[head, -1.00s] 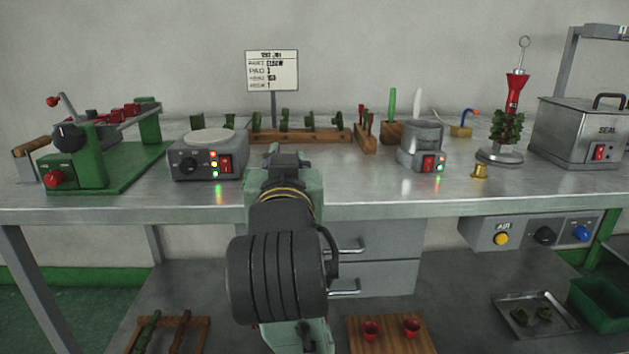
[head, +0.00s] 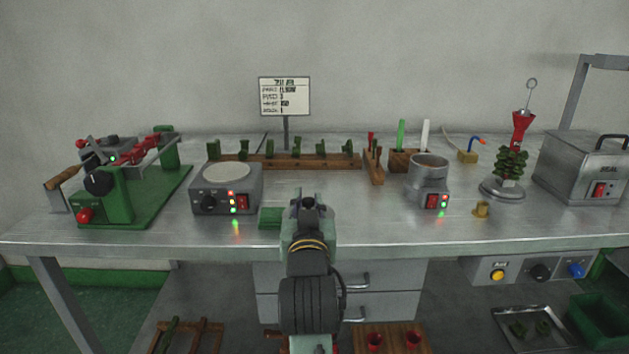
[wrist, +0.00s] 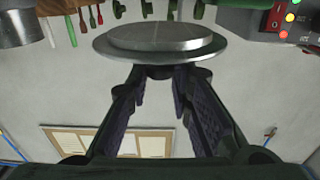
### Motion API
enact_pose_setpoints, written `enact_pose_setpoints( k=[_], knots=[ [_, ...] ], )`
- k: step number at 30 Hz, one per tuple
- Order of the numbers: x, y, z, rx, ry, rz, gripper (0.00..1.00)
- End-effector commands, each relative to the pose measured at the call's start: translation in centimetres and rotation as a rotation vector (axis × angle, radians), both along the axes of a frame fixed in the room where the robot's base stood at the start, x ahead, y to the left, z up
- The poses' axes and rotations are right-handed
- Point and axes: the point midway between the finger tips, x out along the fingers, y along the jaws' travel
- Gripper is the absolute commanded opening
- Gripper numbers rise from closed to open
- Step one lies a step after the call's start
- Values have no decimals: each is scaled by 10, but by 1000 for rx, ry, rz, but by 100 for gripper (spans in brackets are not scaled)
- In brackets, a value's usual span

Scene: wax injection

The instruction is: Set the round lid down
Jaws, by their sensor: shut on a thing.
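The round lid (wrist: 160,46) is a grey metal disc with a wide flange and a narrower raised step. It shows close up in the wrist view, where the bench things appear upside down. My gripper (wrist: 172,76) is shut on the lid at a dark part, seemingly its knob, at the middle of the flange. In the head view my gripper (head: 310,197) is near the bench's front middle. The lid cannot be made out there; my arm hides it. The grey pot (head: 428,172), right of my gripper, stands with its top uncovered.
A hot plate unit (head: 226,190) stands left of my gripper, with a green block (head: 271,218) between them. A wooden rack (head: 290,161) of green pieces lies behind. The bench (head: 365,210) between my gripper and the pot is bare.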

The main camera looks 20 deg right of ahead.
Motion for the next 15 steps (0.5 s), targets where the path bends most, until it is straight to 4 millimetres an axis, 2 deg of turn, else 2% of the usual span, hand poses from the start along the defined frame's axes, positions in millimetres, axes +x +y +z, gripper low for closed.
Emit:
enact_pose_setpoints(
  k=[1,3,9,15],
  knots=[
    [1,-1,6,4,5,-1,0],
    [3,-2,4,5,5,-2,0],
    [48,-23,-5,2,2,-3,0],
    [72,-34,-8,0,0,-2,0]
  ],
)
